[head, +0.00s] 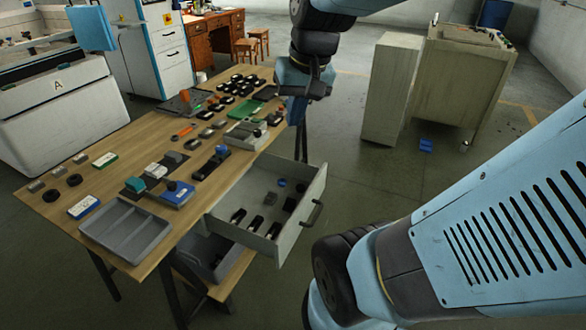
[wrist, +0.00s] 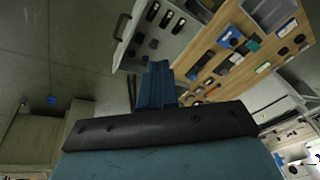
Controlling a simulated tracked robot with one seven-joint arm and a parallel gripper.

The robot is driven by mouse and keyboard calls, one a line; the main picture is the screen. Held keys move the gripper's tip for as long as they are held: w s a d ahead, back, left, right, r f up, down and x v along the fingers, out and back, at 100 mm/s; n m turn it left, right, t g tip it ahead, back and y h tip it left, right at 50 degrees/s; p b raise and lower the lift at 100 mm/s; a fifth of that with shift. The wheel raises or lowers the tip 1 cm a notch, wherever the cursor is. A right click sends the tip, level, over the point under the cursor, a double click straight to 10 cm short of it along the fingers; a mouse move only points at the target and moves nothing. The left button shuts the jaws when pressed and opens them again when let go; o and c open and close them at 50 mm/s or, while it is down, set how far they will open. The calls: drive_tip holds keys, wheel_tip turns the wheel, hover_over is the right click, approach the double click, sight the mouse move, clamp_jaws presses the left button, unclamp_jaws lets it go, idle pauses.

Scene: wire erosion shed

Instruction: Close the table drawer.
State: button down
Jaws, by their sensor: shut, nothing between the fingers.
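The table drawer (head: 292,231) stands pulled out from the right side of the wooden table (head: 128,215). Several small dark parts and a blue one lie in it. Its dark bar handle (head: 312,214) is on the outer front panel. In the wrist view the drawer (wrist: 183,40) is at the upper middle, with its handle (wrist: 122,27) at its left edge. My gripper (head: 301,121) is in the air beyond the drawer, near the table's far right end. In the wrist view my gripper (wrist: 157,66) has its fingers together and empty, apart from the handle.
The tabletop holds a grey tray (head: 126,228), a blue-and-white box (head: 84,207) and many small parts. A grey bin (head: 208,257) sits on a low shelf under the drawer. Floor right of the drawer is clear up to a pale cabinet (head: 392,90).

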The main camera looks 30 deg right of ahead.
drive_tip(key=w+d+f+m+g+y, duration=0.1)
drive_tip(key=w+d+f+m+y, duration=0.5)
drive_tip(key=f, duration=0.4)
drive_tip(key=w+d+f+m+g+y, duration=0.1)
drive_tip(key=w+d+f+m+y, duration=0.35)
drive_tip(key=d+f, duration=0.45)
drive_tip(key=d+f+m+t+y, duration=0.2)
drive_tip(key=d+f+m+t, duration=0.5)
drive_tip(key=f, duration=0.6)
drive_tip(key=m+t+h, duration=0.3)
drive_tip(key=m+t, duration=0.3)
drive_tip(key=m, duration=0.3)
approach(314, 188)
drive_tip(key=shift+y, duration=0.25)
drive_tip(key=x, duration=0.6)
drive_tip(key=shift+w+a+r, duration=0.1)
drive_tip(key=shift+w+a, duration=0.15)
drive_tip(key=shift+a, duration=0.1)
